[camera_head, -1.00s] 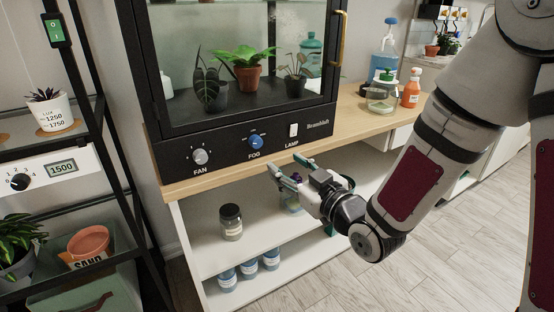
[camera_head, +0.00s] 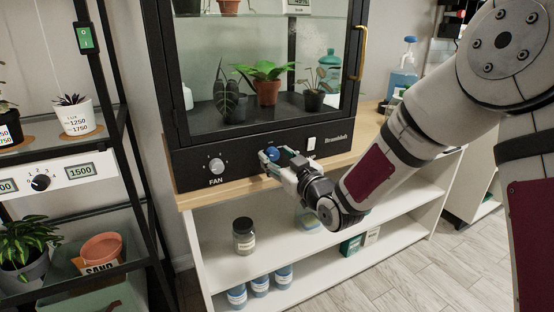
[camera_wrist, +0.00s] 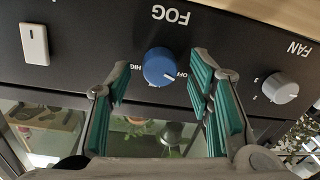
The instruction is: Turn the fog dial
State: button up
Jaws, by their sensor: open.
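The fog dial is a blue round knob (camera_head: 272,154) on the black front panel of the plant cabinet. In the wrist view my gripper (camera_wrist: 158,85) is open, with one green-padded finger on each side of the dial. I see no finger touching the dial. The gap between the fingers holds nothing else.
The grey fan knob (camera_head: 217,165) is left of the fog dial, and the white lamp switch (camera_head: 311,143) is right of it. The glass cabinet (camera_head: 270,115) holds potted plants. A jar (camera_head: 243,236) stands on the shelf below. A metal rack (camera_head: 118,110) is at the left.

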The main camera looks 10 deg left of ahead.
jog(key=shift+w+a, duration=0.15)
jog(key=shift+w, duration=0.1)
grip_shut()
jog(key=shift+m, duration=0.4)
jog(key=m+b, duration=0.1)
jog(key=m, duration=0.1)
jog(key=shift+m, duration=0.3)
jog(key=m, duration=0.3)
jog(key=shift+m+b, duration=0.4)
jog(key=m, duration=0.6)
jog(key=shift+f+m+t, duration=0.1)
jog(key=shift+m+t, duration=0.2)
jog(key=shift+m, duration=0.1)
